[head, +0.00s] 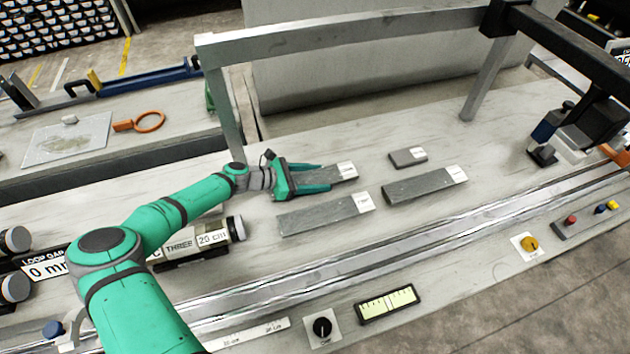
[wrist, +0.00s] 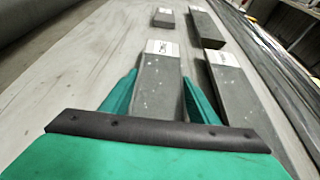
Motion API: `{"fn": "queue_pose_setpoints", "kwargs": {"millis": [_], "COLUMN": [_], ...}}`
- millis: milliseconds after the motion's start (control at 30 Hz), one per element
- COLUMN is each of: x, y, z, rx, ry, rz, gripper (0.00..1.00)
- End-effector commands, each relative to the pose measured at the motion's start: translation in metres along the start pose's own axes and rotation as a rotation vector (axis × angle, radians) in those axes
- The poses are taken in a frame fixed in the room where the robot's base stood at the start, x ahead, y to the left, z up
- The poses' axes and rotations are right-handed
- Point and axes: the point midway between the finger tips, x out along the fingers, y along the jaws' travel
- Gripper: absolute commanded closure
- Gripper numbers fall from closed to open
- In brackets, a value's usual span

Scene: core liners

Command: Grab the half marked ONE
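A grey core half (head: 339,175) with a white end label lies on the bench between the fingers of my gripper (head: 325,177). In the wrist view this half (wrist: 160,80) runs lengthwise between the two green fingers, and its label seems to read ONE, though it is small and blurred. My gripper (wrist: 159,75) is open around it, with a thin gap showing at the left finger. I cannot tell whether the right finger touches it. The near end of the half is hidden by my gripper.
Another long grey half (head: 318,215) lies close beside, on the rail side. A third long piece (head: 422,186) and a short piece (head: 408,157) lie farther right. A metal rail (head: 400,249) runs along the front. A grey frame (head: 340,38) spans overhead behind.

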Motion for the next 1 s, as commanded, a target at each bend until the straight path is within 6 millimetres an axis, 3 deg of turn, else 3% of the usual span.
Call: {"fn": "queue_pose_setpoints", "kwargs": {"millis": [367,567,767,1000], "x": [-0.002,-0.012,-0.03,-0.054], "y": [0.001,0.001,-0.024,-0.067], "z": [0.005,0.028,0.055,0.086], "rx": [0.001,0.004,0.003,0.001], "ry": [-0.002,-0.003,-0.003,-0.003], "rz": [0.001,0.001,-0.001,-0.001], "gripper": [0.92,0.92,0.92,0.92]}}
